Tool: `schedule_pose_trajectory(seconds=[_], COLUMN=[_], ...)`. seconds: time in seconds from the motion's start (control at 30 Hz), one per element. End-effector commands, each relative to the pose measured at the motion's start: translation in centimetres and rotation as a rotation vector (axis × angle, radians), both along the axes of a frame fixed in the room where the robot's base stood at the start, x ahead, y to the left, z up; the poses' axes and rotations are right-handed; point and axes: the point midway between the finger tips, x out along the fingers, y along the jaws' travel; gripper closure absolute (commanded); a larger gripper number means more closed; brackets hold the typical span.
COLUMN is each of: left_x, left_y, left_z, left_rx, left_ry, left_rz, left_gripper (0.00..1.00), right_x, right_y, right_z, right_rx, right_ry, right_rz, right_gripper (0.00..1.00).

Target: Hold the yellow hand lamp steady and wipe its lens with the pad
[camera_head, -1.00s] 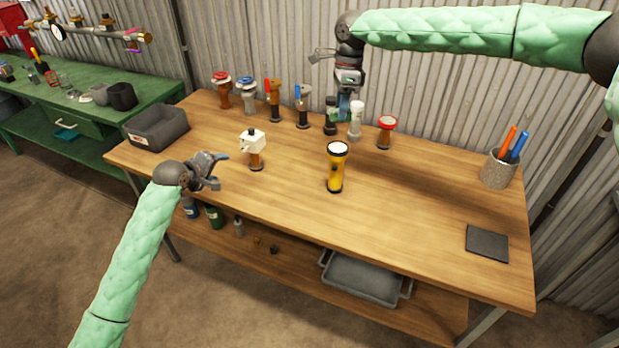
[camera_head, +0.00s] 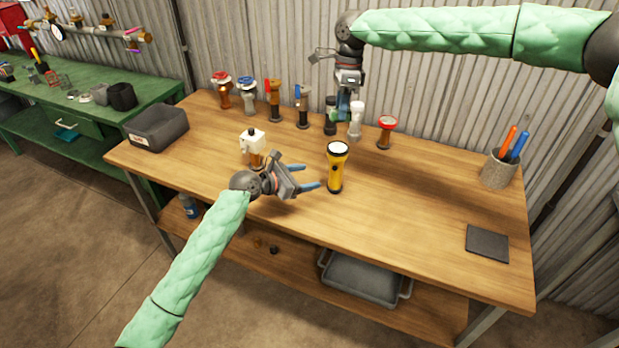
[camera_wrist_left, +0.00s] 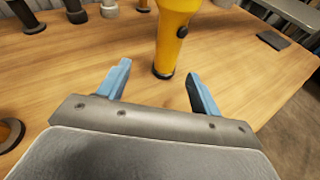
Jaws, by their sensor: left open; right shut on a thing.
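The yellow hand lamp (camera_head: 336,172) stands upright near the middle of the wooden table, its pale lens facing up. Its lower part shows in the left wrist view (camera_wrist_left: 172,38). My left gripper (camera_head: 314,177) is open and empty, just left of the lamp. In the left wrist view its blue fingers (camera_wrist_left: 155,85) point at the lamp's base, which lies beyond their tips. My right gripper (camera_head: 343,107) is shut at the back row, apparently on a dark upright piece (camera_head: 330,125); the grip is small and partly hidden. A dark flat square (camera_head: 487,243), possibly the pad, lies at the right front.
A white-topped fitting (camera_head: 253,143) stands left of the lamp, behind my left gripper. Several valve fittings (camera_head: 248,95) line the back. A grey bin (camera_head: 156,128) stands at the left, a pen cup (camera_head: 499,170) at the right.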

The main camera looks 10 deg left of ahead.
Motion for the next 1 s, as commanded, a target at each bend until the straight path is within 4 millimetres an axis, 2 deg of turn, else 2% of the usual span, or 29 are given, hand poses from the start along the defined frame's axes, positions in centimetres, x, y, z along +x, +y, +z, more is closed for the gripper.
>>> schedule_pose_trajectory(seconds=[0.33, 1.0], left_x=[0.5, 6.2], left_y=[-2.4, -9.6], left_z=[-0.2, -3.1], left_rx=[-0.086, -0.082], left_ry=[0.074, 0.070], left_rz=[0.006, 0.006], left_gripper=[0.35, 0.35], right_x=[0.0, 0.0], right_y=[0.0, 0.0], right_z=[0.0, 0.0], right_rx=[0.000, 0.000], right_ry=[0.000, 0.000], right_rz=[0.000, 0.000], right_gripper=[0.86, 0.86])
